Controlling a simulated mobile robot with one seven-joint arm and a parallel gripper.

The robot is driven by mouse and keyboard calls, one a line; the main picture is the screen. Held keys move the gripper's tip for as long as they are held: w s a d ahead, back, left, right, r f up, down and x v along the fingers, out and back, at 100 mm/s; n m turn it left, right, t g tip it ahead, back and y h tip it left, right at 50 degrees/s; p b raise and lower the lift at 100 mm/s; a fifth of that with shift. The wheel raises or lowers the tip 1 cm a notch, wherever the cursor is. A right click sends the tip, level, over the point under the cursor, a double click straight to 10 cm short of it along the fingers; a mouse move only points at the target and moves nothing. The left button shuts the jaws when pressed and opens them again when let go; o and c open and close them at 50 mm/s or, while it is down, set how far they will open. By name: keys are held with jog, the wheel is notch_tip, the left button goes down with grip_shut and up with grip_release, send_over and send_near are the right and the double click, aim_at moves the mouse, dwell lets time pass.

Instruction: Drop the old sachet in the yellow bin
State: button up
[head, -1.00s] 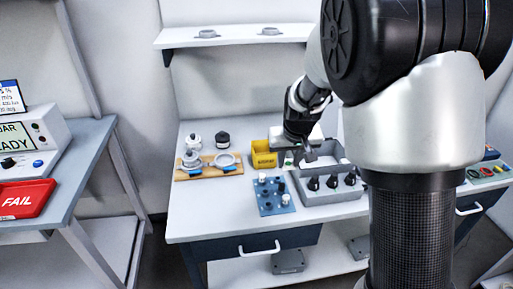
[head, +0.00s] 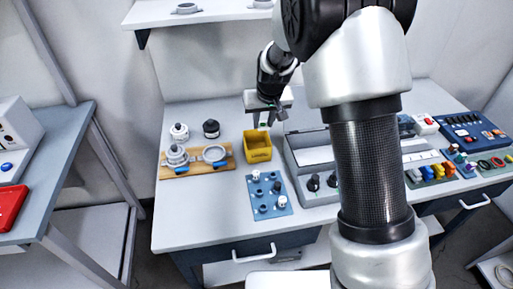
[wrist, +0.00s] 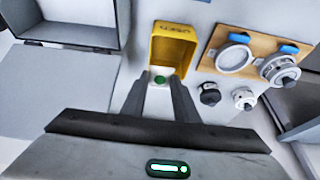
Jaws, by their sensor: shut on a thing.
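My gripper (head: 266,122) is above the bin, pointing down. Most of the sachet is hidden by the fingers.
A grey open case (head: 318,198) with dark knobs stands right of the bin. A blue block with pegs (head: 270,207) is in front. A wooden board with metal rings (head: 197,170) lies left. A shelf (head: 215,15) hangs behind.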

jog(key=shift+f+b, duration=1.3)
jog(key=shift+f, duration=1.05)
jog(key=o, duration=1.1)
jog(key=p+v, duration=0.2)
jog(key=v, duration=1.5)
jog(key=shift+r, duration=0.25)
jog(key=shift+s, duration=0.15)
